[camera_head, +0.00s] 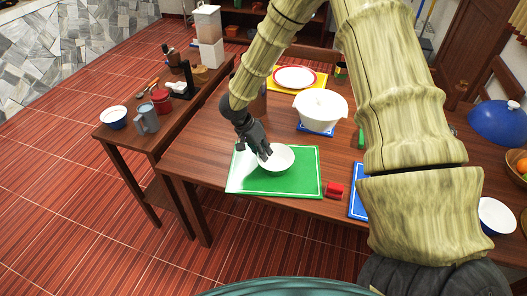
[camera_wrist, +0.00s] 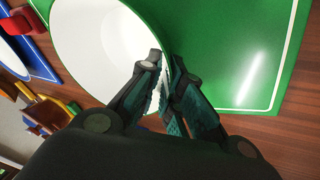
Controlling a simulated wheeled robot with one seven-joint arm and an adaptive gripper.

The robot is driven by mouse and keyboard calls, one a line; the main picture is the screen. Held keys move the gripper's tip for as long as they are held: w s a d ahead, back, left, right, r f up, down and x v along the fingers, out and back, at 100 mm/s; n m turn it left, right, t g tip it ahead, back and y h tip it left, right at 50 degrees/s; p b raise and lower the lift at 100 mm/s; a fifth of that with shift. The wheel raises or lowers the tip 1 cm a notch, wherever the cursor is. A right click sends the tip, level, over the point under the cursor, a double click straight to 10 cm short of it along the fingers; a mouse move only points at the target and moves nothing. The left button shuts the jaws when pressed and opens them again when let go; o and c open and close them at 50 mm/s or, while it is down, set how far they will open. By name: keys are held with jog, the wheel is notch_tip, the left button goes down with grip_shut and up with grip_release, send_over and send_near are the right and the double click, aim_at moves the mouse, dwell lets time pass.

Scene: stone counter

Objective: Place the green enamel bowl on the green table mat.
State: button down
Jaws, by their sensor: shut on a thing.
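The bowl (camera_head: 281,158) has a white inside and is over the green table mat (camera_head: 300,184) in the head view. In the wrist view the bowl (camera_wrist: 92,55) fills the upper left, with a strip of green outer wall showing. The mat (camera_wrist: 240,45), green with a white border line, lies under and right of it. My gripper (camera_head: 264,155) is shut on the bowl's near-left rim; the wrist view shows its fingertips (camera_wrist: 165,65) pinching the wall. The bowl looks level, on or just above the mat; I cannot tell if it touches.
A small red block (camera_head: 334,190) sits at the mat's right corner, beside a blue mat (camera_head: 357,205). A white tureen (camera_head: 320,108) and a red-rimmed plate (camera_head: 294,77) stand behind. A side table at left holds a bowl (camera_head: 113,117) and a grey mug (camera_head: 147,120).

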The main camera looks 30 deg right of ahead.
jog(key=shift+f, duration=0.1)
jog(key=c, duration=1.6)
grip_release()
jog(key=shift+o, duration=0.2)
jog(key=b+v, duration=0.1)
jog(key=v, duration=1.1)
jog(key=shift+b, duration=0.3)
jog(key=shift+s, duration=0.1)
